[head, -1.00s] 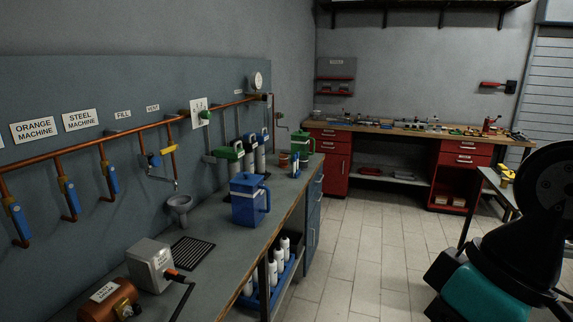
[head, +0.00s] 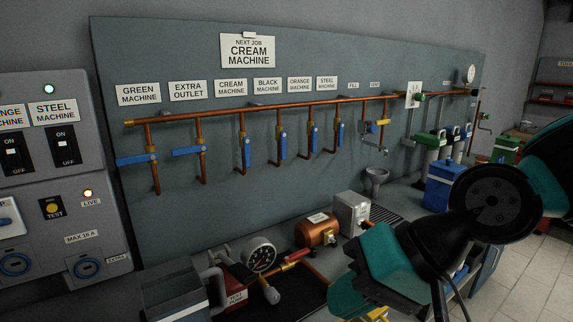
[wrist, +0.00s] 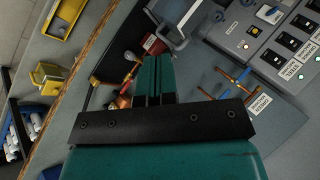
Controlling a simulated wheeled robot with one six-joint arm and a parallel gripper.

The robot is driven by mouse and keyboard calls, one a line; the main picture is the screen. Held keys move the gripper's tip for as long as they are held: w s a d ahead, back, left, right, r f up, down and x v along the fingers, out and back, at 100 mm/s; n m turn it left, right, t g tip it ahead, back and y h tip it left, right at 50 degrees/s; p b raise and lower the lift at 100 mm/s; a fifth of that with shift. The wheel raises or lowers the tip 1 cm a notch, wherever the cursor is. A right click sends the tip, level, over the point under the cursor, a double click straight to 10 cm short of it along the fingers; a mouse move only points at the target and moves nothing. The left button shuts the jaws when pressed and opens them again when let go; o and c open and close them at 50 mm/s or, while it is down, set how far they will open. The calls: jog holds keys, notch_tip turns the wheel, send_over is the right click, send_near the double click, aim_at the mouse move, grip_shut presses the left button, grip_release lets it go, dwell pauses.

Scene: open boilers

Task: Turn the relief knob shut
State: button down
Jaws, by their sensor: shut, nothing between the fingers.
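No label reading "relief" can be made out. In the head view my arm covers part of the bench at the lower right.
Blue-handled valves (head: 283,145) hang from the copper pipe (head: 255,109). A pressure gauge (head: 261,254), a copper tank (head: 317,230) and a grey box (head: 352,213) stand on the bench. A blue jug (head: 444,184) stands farther right. A grey switch panel (head: 60,190) is at left.

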jog(key=w+a+f+m+t+y+b, duration=0.1)
jog(key=w+a+f+m+y+b, duration=0.15)
jog(key=f+m, duration=0.2)
jog(key=w+a+f+m+t+y+b, duration=0.1)
jog(key=w+a+f+m+b, duration=0.2)
jog(key=a+f+b, duration=0.15)
jog(key=m+t+h+b, duration=0.1)
jog(key=m+t+b, duration=1.05)
jog(key=m, duration=1.05)
send_near(272, 295)
jog(key=shift+w+a+r+g+b, duration=0.15)
jog(key=shift+w+r+b, duration=0.05)
jog(key=shift+r, duration=0.35)
jog(key=shift+w+a+r+g+b, duration=0.1)
jog(key=shift+w+a+r+b, duration=0.1)
jog(key=shift+r, duration=0.35)
jog(key=shift+w+d+f+m+h, duration=0.15)
jog(key=shift+w+d+m+h, duration=0.1)
jog(key=shift+m+h, duration=0.25)
jog(key=shift+w+a+r+m+p, duration=0.3)
jog(key=shift+w+p, duration=0.15)
jog(key=shift+p, duration=0.55)
jog(key=p+x, duration=0.3)
jog(key=p, duration=0.2)
jog(key=shift+w+a+r, duration=0.15)
jog(key=shift+w+r, duration=0.05)
jog(key=p+x, duration=0.1)
jog(key=p, duration=0.3)
jog(key=shift+w+a, duration=0.15)
jog(key=shift+w, duration=0.15)
